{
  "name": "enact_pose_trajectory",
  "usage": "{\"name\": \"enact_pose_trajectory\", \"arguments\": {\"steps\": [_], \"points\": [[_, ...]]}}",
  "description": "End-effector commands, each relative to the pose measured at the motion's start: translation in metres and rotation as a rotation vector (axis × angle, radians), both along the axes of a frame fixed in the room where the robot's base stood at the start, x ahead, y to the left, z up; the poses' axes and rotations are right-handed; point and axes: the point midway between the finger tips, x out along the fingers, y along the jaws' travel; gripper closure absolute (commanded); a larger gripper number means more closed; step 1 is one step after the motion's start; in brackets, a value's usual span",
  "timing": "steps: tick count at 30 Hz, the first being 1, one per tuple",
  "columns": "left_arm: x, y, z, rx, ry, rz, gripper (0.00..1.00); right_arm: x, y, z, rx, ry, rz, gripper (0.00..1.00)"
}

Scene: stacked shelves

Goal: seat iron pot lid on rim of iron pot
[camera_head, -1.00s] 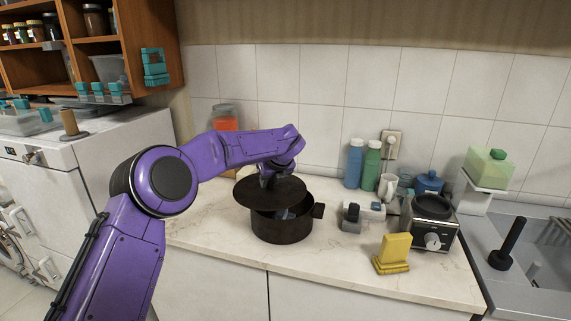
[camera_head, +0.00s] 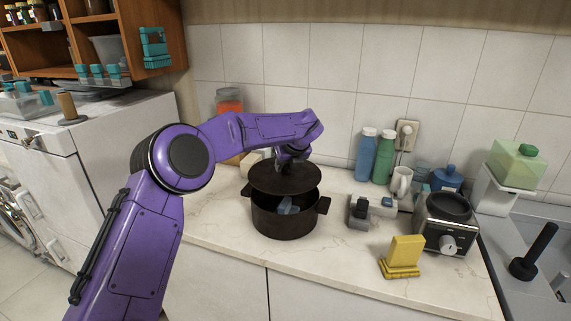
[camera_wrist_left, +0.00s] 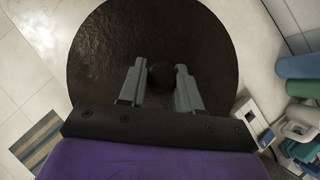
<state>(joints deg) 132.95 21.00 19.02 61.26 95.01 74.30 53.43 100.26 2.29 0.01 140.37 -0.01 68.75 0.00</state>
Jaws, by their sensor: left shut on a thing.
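The dark iron pot (camera_head: 285,222) stands on the counter with handles at its sides. Its front opening shows, with something light blue inside. The dark round iron pot lid (camera_head: 268,181) is above the back part of the pot, tilted and apart from the front rim. Whether its back edge touches the rim I cannot tell. My left gripper (camera_head: 291,160) is over the lid, shut on its knob. In the left wrist view the fingers (camera_wrist_left: 160,85) flank the round knob (camera_wrist_left: 160,76) and the lid (camera_wrist_left: 150,35) fills the upper middle. My right gripper is not in view.
A grey and white gadget (camera_head: 360,212) stands right of the pot, with a yellow block-shaped object (camera_head: 403,255) and a black appliance (camera_head: 443,225) further right. Blue (camera_head: 366,155) and green (camera_head: 384,160) bottles stand behind. The counter (camera_head: 300,262) before the pot is clear.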

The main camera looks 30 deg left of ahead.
Motion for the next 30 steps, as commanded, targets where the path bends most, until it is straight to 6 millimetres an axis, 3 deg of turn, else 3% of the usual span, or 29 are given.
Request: {"name": "enact_pose_trajectory", "arguments": {"steps": [6,12,30], "points": [[0.001,-0.001,-0.029,0.001,-0.002,-0.001,0.95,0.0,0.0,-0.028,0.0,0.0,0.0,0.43],[0.001,-0.001,-0.044,0.0,-0.004,-0.001,0.95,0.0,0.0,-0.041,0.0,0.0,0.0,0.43],[0.001,-0.001,-0.045,0.0,-0.003,-0.002,0.95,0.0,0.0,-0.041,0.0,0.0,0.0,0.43]]}}
